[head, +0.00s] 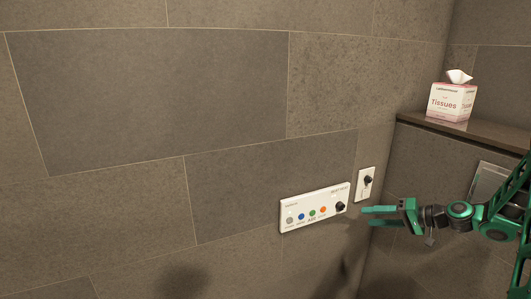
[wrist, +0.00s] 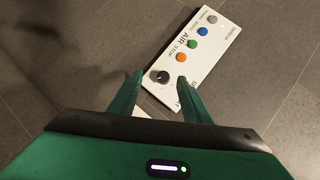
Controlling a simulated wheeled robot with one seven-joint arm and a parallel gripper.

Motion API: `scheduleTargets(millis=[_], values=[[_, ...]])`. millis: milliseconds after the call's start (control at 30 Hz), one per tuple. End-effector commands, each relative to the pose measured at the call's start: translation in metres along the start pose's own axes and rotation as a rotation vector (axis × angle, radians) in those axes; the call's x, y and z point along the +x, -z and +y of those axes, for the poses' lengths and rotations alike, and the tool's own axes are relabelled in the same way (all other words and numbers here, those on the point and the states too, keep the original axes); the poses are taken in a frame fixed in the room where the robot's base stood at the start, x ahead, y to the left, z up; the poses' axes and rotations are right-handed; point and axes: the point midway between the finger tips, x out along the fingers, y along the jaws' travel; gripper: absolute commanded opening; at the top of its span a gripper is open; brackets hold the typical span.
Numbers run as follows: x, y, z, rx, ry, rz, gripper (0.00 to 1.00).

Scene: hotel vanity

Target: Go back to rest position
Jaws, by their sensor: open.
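My gripper (head: 371,216) is green, open and empty, reaching left toward the tiled wall from the right side of the head view. Its two fingers also show in the wrist view (wrist: 156,92). A white control panel (head: 296,208) on the wall has several coloured buttons and a black knob (head: 340,207). In the wrist view the panel (wrist: 208,55) lies beyond the fingertips, and its knob (wrist: 160,77) appears between them. The gap between fingers and knob is hard to judge, but nothing is gripped.
A smaller white plate (head: 366,184) with a dark knob is on the wall right of the panel. A tissue box (head: 451,101) stands on a dark ledge (head: 480,132) at the right. A metallic plate (head: 491,182) is below the ledge. The wall at left is bare.

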Motion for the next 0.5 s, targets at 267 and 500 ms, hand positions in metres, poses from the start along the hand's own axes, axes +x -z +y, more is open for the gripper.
scheduleTargets(millis=[267,500], values=[[-0.023,-0.048,-0.019,-0.068,-0.271,-0.171,0.44],[-0.066,-0.087,-0.033,-0.086,-0.497,-0.27,0.44]])
